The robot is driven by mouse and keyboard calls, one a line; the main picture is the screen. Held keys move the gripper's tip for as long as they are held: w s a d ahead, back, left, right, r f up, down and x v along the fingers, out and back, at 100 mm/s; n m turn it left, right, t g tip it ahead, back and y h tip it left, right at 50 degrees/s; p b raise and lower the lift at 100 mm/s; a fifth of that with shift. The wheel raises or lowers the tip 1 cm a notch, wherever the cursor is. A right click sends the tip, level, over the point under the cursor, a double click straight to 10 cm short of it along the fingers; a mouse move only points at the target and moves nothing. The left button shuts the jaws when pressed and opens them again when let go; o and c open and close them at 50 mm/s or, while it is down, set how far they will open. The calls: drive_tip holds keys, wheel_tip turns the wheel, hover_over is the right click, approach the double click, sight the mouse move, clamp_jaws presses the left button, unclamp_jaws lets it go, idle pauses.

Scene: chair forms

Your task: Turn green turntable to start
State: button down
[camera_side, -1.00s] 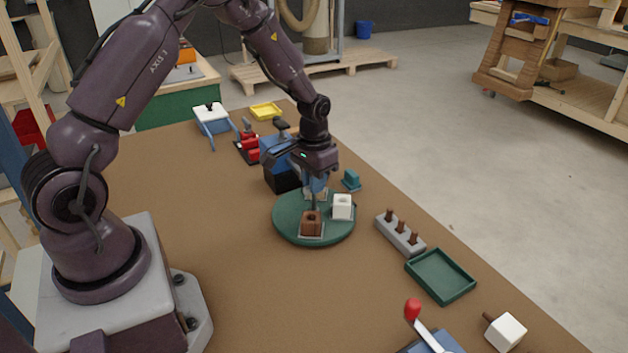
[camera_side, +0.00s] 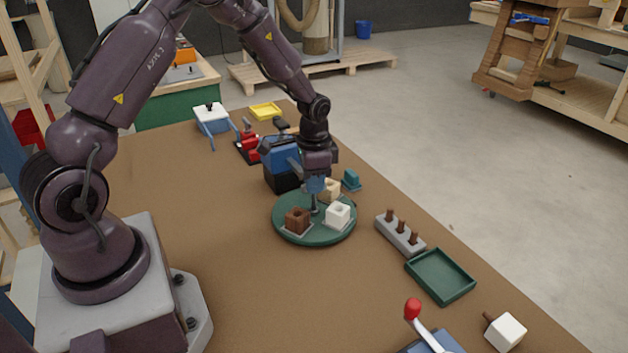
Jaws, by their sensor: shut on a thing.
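The green turntable (camera_side: 318,236) is a round disc lying flat on the brown table. A thin dark post (camera_side: 314,206) stands at the turntable's middle. My gripper (camera_side: 315,188) points straight down over the middle and is shut on the top of this post. The fingertips are small here, and their exact contact is hard to see.
A blue and black box (camera_side: 283,166) stands close behind the turntable, with a teal block (camera_side: 351,180) at back right. A grey peg strip (camera_side: 400,237) and a green tray (camera_side: 440,276) lie to the right. A red-knobbed lever (camera_side: 413,310) is at the front. The table left of the turntable is clear.

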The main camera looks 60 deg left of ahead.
drive_tip(key=shift+r+m, duration=0.1)
drive_tip(key=shift+m, duration=2.6)
drive_tip(key=c, duration=1.2)
unclamp_jaws()
drive_tip(key=shift+o, duration=0.2)
wheel_tip(320, 180, up, 13)
